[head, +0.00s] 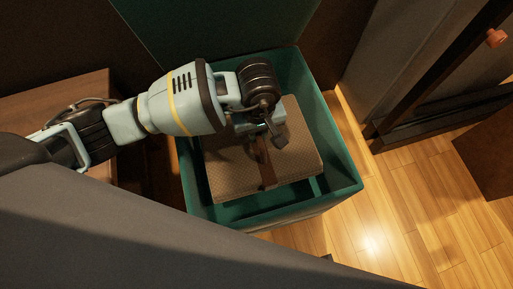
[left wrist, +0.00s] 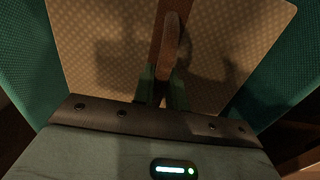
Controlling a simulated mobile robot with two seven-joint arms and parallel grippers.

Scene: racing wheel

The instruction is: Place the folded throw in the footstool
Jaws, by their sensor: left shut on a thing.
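The folded throw (head: 297,150) is a tan patterned rectangular bundle with a brown strap (head: 265,163) across it. It lies within the open green footstool (head: 340,178), turned a little against the walls; I cannot tell whether it touches the bottom. My left gripper (head: 262,140) reaches down over the middle of the throw and is shut on its strap. In the left wrist view the throw (left wrist: 105,60) fills the middle, with the strap (left wrist: 171,35) running up between the fingers (left wrist: 163,90). My right gripper is out of view.
The green lid (head: 210,25) stands raised behind the footstool. A brown wooden surface (head: 50,97) is at the left. Wooden floor (head: 400,220) is clear at the right, and a dark-framed piece (head: 440,110) stands at the upper right.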

